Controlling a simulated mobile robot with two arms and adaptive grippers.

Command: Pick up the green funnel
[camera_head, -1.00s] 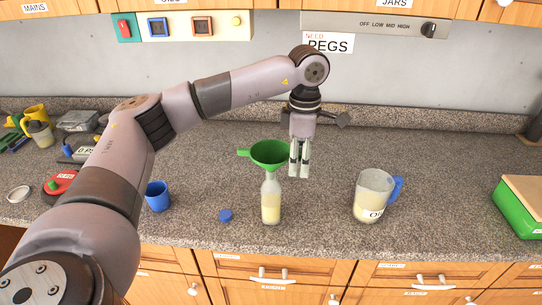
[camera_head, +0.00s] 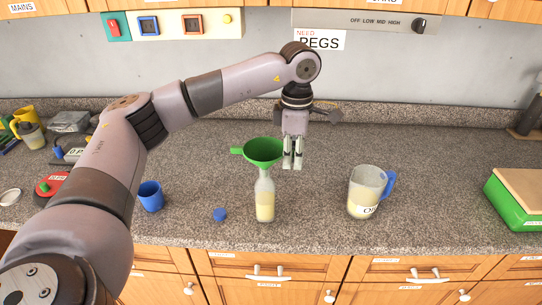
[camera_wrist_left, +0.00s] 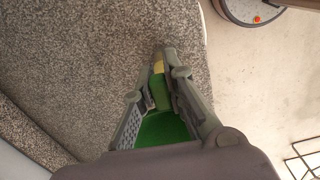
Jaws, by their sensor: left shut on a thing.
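The green funnel (camera_head: 263,150) sits upright at the mouth of a clear bottle (camera_head: 265,202) holding pale yellow liquid; its tab points left. My left gripper (camera_head: 292,165) points down at the right side of the funnel's rim, shut on it. In the left wrist view, the green of the funnel (camera_wrist_left: 163,128) shows between the fingers (camera_wrist_left: 152,75). How deep the spout sits in the bottle neck I cannot tell. My right gripper is in neither view.
A blue cup (camera_head: 151,196) and a blue cap (camera_head: 219,214) stand left of the bottle. A measuring jug with a blue handle (camera_head: 366,192) stands to its right. A green box (camera_head: 513,207) is at the far right. Clutter lines the left end.

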